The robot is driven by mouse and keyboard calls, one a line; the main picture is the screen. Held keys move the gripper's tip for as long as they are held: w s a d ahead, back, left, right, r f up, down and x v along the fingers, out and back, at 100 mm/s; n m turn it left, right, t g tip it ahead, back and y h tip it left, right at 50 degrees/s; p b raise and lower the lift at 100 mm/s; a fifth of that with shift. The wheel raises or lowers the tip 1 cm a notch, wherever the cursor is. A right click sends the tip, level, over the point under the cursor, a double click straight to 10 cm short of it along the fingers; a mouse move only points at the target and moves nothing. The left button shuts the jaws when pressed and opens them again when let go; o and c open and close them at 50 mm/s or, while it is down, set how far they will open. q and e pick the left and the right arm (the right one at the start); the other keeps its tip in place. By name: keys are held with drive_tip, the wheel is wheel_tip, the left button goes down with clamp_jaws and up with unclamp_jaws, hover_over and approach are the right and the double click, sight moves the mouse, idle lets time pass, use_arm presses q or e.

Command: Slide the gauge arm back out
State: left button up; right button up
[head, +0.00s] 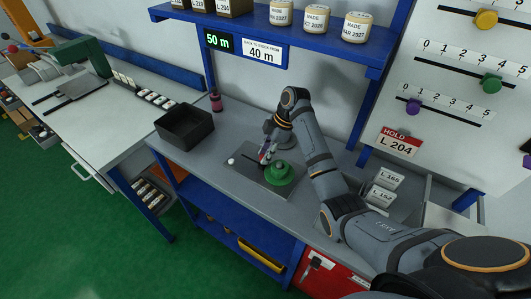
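A dark flat plate (249,171) lies on the grey bench. A green round piece (279,174) stands at its right side, and a small white knob (231,161) shows at its left end. My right gripper (265,156) reaches down over the plate, just behind and left of the green piece. A small reddish bit shows at its fingers. The fingers are too small and partly hidden, so I cannot tell whether they are open or shut, or whether they touch anything. I cannot pick out the gauge arm clearly. My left gripper is not in view.
A black open bin (184,127) and a dark red jar (216,100) stand left of the plate. A blue shelf (285,30) with labelled rolls overhangs the back. Bare bench lies in front of the bin.

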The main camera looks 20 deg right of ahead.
clamp_jaws()
drive_tip(key=b, duration=0.2)
hover_over(248, 156)
drive_tip(key=shift+s+d+f, duration=0.1)
drive_tip(key=shift+s+f, duration=0.05)
drive_tip(key=shift+s, duration=0.05)
drive_tip(key=shift+w, duration=0.2)
drive_tip(key=shift+s+r, duration=0.1)
drive_tip(key=shift+r, duration=0.15)
drive_tip(key=o, duration=0.7)
unclamp_jaws()
drive_tip(key=shift+c, duration=0.2)
drive_tip(key=shift+o, duration=1)
drive_tip(key=shift+w+a+f, duration=0.1)
drive_tip(key=shift+w+a, duration=0.1)
drive_tip(key=shift+a, duration=0.05)
drive_tip(key=shift+d, duration=0.1)
